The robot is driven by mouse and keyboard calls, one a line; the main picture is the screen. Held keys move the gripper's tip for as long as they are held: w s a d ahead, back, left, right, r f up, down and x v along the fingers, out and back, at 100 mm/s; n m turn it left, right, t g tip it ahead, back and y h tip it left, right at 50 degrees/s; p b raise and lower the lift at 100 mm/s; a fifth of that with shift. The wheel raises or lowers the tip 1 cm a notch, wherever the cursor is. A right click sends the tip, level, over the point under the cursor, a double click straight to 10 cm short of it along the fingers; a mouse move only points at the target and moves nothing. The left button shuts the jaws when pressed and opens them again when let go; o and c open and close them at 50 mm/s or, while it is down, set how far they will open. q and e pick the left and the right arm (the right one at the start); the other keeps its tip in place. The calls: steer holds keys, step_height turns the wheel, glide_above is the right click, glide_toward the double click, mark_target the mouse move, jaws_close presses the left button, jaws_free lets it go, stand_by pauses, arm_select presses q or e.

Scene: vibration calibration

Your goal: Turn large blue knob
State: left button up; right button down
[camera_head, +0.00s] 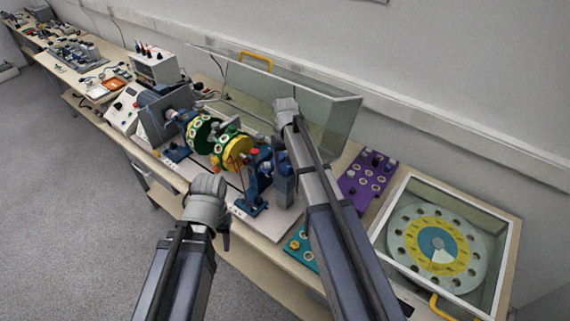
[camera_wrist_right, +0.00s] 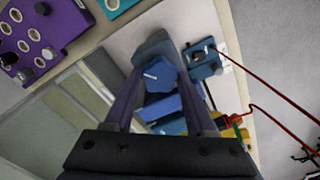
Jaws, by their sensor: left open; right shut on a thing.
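The large blue knob (camera_wrist_right: 158,75) shows in the right wrist view, with a white mark on its face. My right gripper (camera_wrist_right: 158,88) is shut on it, one dark finger on each side. In the head view my right arm reaches over the blue stand (camera_head: 257,185) at the near end of the rig, and the arm hides the knob there. My left gripper (camera_head: 225,238) is open and empty, in front of the bench edge and apart from the rig; its fingers show only partly below the grey wrist.
Green and yellow discs (camera_head: 222,140) sit on the rig. A purple panel (camera_head: 367,178) with knobs lies to the right, and a clear-lidded case (camera_head: 510,240) beyond it. A clear guard (camera_head: 340,115) stands behind. Red cables (camera_wrist_right: 262,90) run beside the stand.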

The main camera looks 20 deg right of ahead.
mark_target(285, 166)
steer(key=shift+m, duration=0.8)
steer(key=shift+c, duration=1.1)
jaws_free()
steer(key=shift+r, duration=0.1)
step_height(285, 166, up, 8)
steer(key=p, duration=0.8)
steer(key=shift+f, duration=0.2)
